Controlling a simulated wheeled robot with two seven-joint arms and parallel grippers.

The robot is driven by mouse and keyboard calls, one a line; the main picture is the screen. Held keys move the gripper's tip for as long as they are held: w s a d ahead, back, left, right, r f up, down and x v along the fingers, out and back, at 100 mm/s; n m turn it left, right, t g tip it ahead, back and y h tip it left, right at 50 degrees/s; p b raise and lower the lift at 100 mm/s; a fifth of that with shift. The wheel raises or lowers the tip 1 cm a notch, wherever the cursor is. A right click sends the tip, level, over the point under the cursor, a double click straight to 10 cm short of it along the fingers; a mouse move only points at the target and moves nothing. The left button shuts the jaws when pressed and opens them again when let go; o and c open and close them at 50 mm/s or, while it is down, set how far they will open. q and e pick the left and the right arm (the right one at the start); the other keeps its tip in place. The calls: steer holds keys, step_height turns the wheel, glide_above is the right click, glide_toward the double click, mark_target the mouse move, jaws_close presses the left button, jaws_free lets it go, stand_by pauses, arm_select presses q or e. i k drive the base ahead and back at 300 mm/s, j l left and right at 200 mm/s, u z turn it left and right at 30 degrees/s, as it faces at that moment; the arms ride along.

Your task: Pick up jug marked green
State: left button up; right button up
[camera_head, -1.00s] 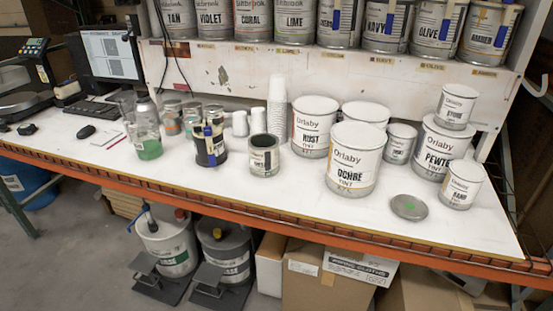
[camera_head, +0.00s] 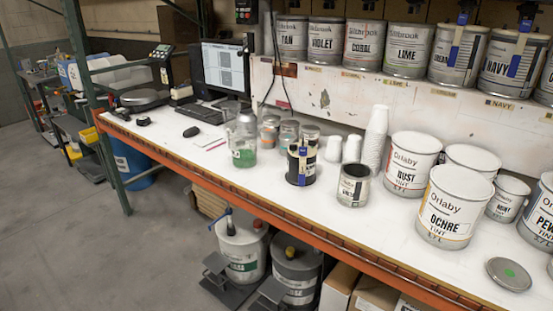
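A clear jug (camera_head: 243,143) with green in its lower part stands on the white bench top (camera_head: 345,215), left of the middle in the head view. A small pale label shows on its front; I cannot read it. It looks upright, with other clear ware close behind it. Neither of my grippers is in view.
A dark cup with a blue-handled tool (camera_head: 301,163) and an open grey tin (camera_head: 353,186) stand right of the jug. Small jars (camera_head: 289,132) and stacked white cups (camera_head: 374,140) are behind. Large white tint pails (camera_head: 446,207) fill the right. Pumped pails (camera_head: 242,247) stand below the bench.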

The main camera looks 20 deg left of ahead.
mark_target(243, 139)
steer(key=i+j+u, duration=0.25)
steer(key=i+j, duration=0.15)
steer(key=i, duration=0.25)
steer(key=i+j+u, duration=0.3)
steer(key=i, duration=0.4)
steer(key=i+u, duration=0.25)
steer(key=i, duration=0.45)
